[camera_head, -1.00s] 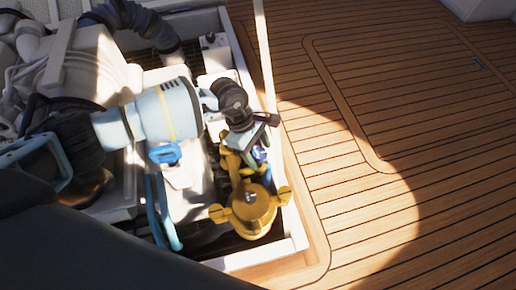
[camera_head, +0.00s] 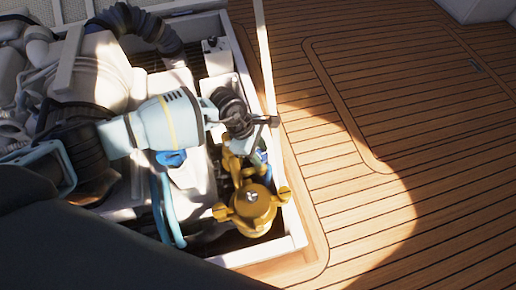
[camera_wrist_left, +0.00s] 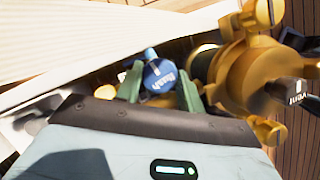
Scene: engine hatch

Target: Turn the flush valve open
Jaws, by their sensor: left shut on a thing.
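The flush valve has a blue round handle (camera_wrist_left: 160,76) with lettering on it, seen in the left wrist view between two green fingers. My left gripper (camera_wrist_left: 160,92) is shut on this handle. In the head view my left gripper (camera_head: 254,148) is at the hatch's right side, just above the brass strainer. The blue handle (camera_head: 262,157) shows there only as a small patch, mostly hidden by the gripper and wrist. How far the valve is turned cannot be told. My right gripper is not in view.
The brass strainer (camera_head: 254,210) with side knobs stands close by; it also fills the right of the left wrist view (camera_wrist_left: 245,72). White engine parts and hoses crowd the left. The wooden deck (camera_head: 400,130) is clear.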

